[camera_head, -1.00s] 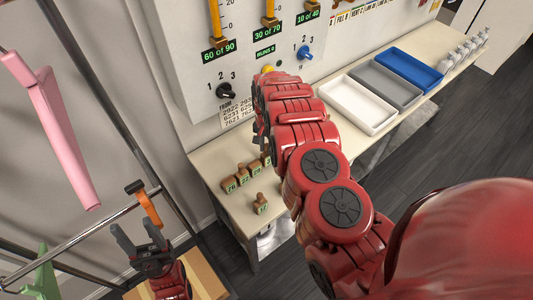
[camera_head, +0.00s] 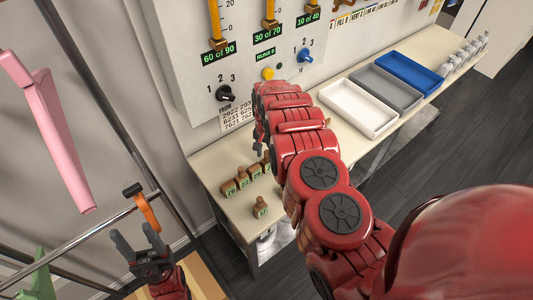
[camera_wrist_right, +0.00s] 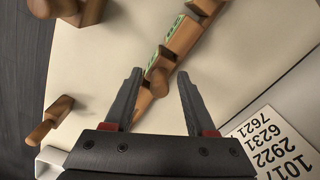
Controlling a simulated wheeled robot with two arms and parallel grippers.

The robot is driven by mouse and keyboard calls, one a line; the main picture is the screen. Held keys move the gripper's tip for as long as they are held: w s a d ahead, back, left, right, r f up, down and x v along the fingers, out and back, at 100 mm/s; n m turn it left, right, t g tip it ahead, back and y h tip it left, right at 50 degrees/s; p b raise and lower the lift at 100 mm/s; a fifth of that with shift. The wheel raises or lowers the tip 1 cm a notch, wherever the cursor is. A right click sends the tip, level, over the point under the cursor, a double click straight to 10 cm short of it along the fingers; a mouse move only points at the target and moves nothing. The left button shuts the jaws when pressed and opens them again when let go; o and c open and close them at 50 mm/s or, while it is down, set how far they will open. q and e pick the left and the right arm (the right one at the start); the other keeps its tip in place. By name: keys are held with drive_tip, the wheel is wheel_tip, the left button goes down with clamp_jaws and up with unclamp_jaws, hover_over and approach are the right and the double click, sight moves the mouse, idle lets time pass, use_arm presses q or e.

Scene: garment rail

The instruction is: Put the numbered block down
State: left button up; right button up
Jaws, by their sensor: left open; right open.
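Small wooden numbered blocks with knob handles stand in a row (camera_head: 243,181) on the pale table; the row's right end is hidden behind my right arm. One block marked 17 (camera_head: 261,208) stands apart, nearer the table's front edge. In the right wrist view, my right gripper (camera_wrist_right: 157,76) is open, with the end block (camera_wrist_right: 157,83) of the row showing between its fingers. Whether the fingers touch it I cannot tell. Two other wooden blocks appear at the left there, one at lower left (camera_wrist_right: 50,122). My left gripper (camera_head: 140,244) is open and empty by the garment rail.
White (camera_head: 358,127), grey (camera_head: 411,101) and blue (camera_head: 437,85) trays sit farther along the table. A panel with sliders, knobs and a yellow button (camera_head: 267,73) stands behind it. A number sheet (camera_head: 236,115) hangs below. The rail holds an orange hanger (camera_head: 147,213).

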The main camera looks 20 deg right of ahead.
wheel_tip(320, 180, up, 12)
drive_tip(key=p, duration=0.6)
